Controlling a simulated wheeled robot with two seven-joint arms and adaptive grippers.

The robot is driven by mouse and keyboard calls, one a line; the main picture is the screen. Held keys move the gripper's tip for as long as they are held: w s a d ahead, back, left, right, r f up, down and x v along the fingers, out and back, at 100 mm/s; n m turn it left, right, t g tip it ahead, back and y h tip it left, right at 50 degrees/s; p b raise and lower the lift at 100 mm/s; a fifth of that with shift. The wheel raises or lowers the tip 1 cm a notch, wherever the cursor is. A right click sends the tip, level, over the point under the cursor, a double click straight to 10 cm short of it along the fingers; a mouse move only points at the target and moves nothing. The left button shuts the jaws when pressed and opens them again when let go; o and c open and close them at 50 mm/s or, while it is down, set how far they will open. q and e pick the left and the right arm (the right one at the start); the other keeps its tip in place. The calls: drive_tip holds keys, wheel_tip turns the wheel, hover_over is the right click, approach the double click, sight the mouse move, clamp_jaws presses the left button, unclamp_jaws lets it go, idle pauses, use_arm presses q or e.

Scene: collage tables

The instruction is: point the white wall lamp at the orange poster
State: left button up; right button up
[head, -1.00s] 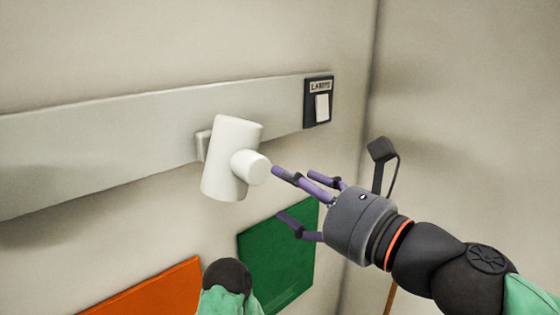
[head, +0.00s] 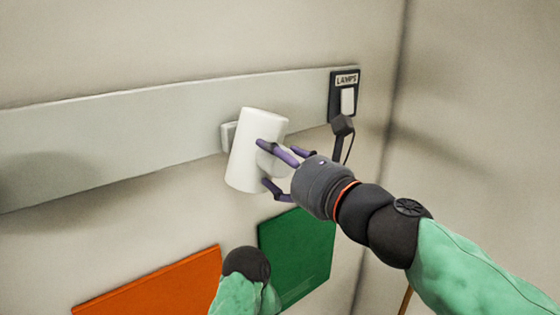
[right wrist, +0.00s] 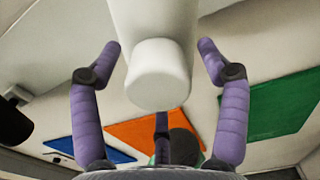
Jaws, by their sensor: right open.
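The white wall lamp (head: 252,150) is a cylinder mounted on a grey wall rail, tilted slightly, above the gap between the posters. Its round side knob (right wrist: 160,75) shows in the right wrist view. The orange poster (head: 155,288) is on the wall below and left of the lamp; it also shows in the right wrist view (right wrist: 135,130). My right gripper (head: 270,165) is open, its purple fingers around the lamp's knob; in the right wrist view its fingers (right wrist: 160,62) stand apart on both sides of it. My left gripper is not in view.
A green poster (head: 300,250) is on the wall right of the orange one. A blue poster (right wrist: 88,150) shows in the right wrist view. A switch (head: 347,100) labelled LAMPS is at the rail's right end, near a wall corner.

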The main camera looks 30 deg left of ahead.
drive_tip(key=shift+s, duration=0.1)
clamp_jaws()
drive_tip(key=shift+m, duration=0.4)
unclamp_jaws()
drive_tip(key=v, duration=1.2)
drive_tip(key=shift+f, duration=0.1)
